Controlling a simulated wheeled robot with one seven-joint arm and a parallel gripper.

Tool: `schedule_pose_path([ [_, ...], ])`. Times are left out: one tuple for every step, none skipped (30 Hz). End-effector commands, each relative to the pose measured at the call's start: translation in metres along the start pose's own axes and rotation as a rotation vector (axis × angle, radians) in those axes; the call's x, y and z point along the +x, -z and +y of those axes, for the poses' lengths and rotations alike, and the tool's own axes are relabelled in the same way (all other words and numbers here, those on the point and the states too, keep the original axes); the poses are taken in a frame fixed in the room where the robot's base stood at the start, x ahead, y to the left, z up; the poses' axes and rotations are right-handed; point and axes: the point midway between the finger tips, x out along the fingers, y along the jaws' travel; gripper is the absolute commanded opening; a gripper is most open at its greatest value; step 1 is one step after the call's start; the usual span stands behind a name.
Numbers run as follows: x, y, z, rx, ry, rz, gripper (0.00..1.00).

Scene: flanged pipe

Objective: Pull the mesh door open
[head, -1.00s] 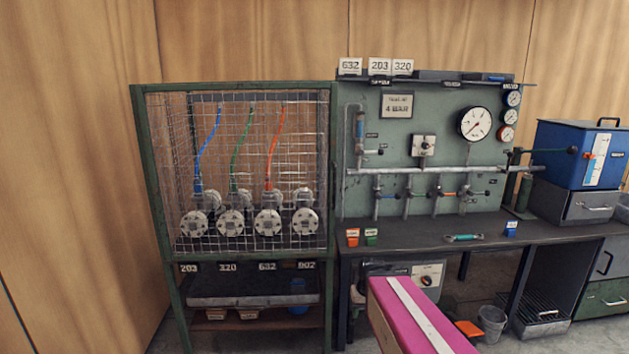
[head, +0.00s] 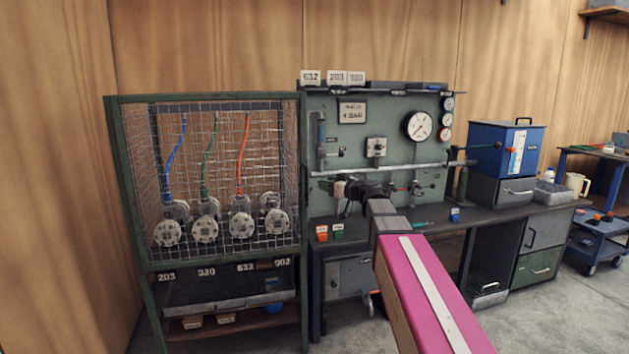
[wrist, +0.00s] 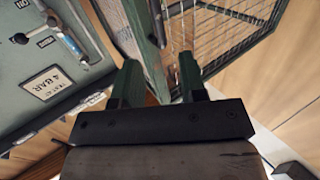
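The mesh door (head: 215,150) is the wire front of a green-framed cage at the left of the head view. It looks closed, with its mesh flush in the frame. My gripper (head: 345,190) is at the end of my raised arm, in front of the panel and right of the cage. In the wrist view my gripper (wrist: 160,82) is open, with two green fingers apart and nothing held. A green cage post (wrist: 143,35) and part of the mesh (wrist: 235,30) show beyond the fingers. I cannot make out a door handle clearly.
Behind the mesh stand several flanged pipe ends (head: 205,229) with coloured hoses. A grey-green gauge panel (head: 345,135) and dark bench (head: 480,220) adjoin the cage on the right. Open floor (head: 545,315) lies at the front right.

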Motion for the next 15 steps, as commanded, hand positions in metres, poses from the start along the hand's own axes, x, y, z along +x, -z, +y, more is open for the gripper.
schedule_pose_path([
  [0.003, 0.004, 0.001, -0.005, -0.001, 0.009, 0.39],
  [0.004, 0.005, 0.001, -0.006, -0.001, 0.012, 0.39],
  [0.007, 0.005, 0.001, -0.007, -0.001, 0.013, 0.39],
  [0.010, 0.005, 0.001, -0.007, 0.000, 0.013, 0.39],
  [0.013, 0.004, 0.001, -0.006, 0.000, 0.012, 0.39],
  [0.019, 0.004, 0.002, -0.006, 0.001, 0.012, 0.39],
  [0.023, 0.004, 0.002, -0.006, 0.001, 0.011, 0.39],
  [0.028, 0.004, 0.002, -0.006, 0.001, 0.011, 0.39],
  [0.035, 0.004, 0.002, -0.005, 0.000, 0.011, 0.39],
  [0.041, 0.004, 0.002, -0.005, 0.001, 0.010, 0.39],
  [0.047, 0.004, 0.002, -0.005, 0.001, 0.010, 0.39],
  [0.054, 0.004, 0.002, -0.005, 0.002, 0.010, 0.39],
  [0.060, 0.004, 0.002, -0.005, 0.001, 0.010, 0.39],
  [0.065, 0.004, 0.002, -0.005, 0.000, 0.010, 0.39],
  [0.072, 0.004, 0.002, -0.005, 0.000, 0.009, 0.39],
])
